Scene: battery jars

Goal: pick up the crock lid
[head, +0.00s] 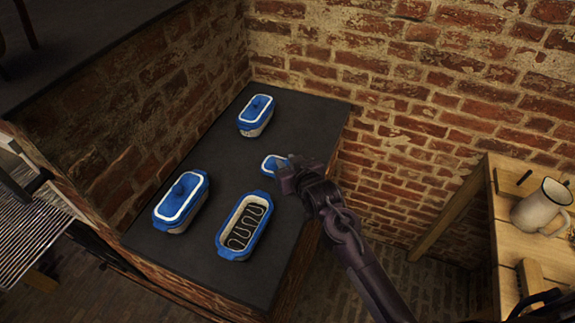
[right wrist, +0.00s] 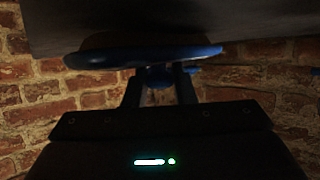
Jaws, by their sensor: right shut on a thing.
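I cannot tell for sure whether the lid is clear of the counter. The open blue crock (head: 220,238) stands uncovered at the front, with a dark wavy coil inside.
Two lidded blue-and-white crocks stand on the counter (head: 190,252), one at the back (head: 257,114) and one at the left (head: 181,201). Brick walls (head: 440,90) rise behind and to the left.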

